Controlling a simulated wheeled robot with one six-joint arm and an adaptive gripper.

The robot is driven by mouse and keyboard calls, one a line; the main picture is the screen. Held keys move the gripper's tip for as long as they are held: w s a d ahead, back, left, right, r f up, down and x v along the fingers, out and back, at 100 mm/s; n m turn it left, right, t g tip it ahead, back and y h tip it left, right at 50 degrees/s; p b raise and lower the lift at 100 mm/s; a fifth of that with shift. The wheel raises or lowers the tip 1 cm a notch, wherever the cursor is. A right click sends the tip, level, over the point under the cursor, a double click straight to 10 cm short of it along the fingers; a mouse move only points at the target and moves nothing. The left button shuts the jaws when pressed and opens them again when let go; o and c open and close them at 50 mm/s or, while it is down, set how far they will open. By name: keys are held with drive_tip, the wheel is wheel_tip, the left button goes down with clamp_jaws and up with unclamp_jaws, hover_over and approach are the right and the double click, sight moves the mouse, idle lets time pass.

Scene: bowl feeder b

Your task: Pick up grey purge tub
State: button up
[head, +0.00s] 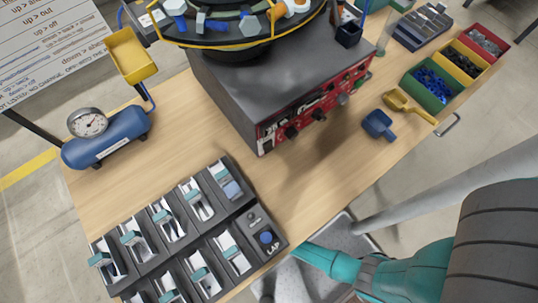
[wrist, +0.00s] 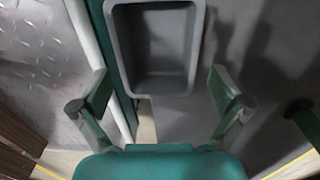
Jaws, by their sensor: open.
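The grey purge tub (wrist: 155,45) shows at the top middle of the wrist view as an open rectangular container with rounded corners. No contact with the tub shows, and nothing is between the fingers. How far the tub is from the fingertips I cannot tell. In the head view my arm reaches down past the table's front edge; I cannot make out the tub there.
The wooden table (head: 330,190) holds a tray of slotted parts (head: 165,235), a control box (head: 270,80), a blue scoop (head: 378,124) and coloured bins (head: 432,88). A metal tread plate (head: 335,235) lies below the front edge. It also shows left in the wrist view (wrist: 35,60).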

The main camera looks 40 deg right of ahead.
drive_tip(key=shift+s+a+f, duration=0.1)
drive_tip(key=shift+a+f, duration=0.05)
drive_tip(key=shift+f, duration=0.8)
drive_tip(key=shift+s+a+f, duration=0.1)
drive_tip(key=shift+f, duration=1.85)
drive_tip(key=c, duration=1)
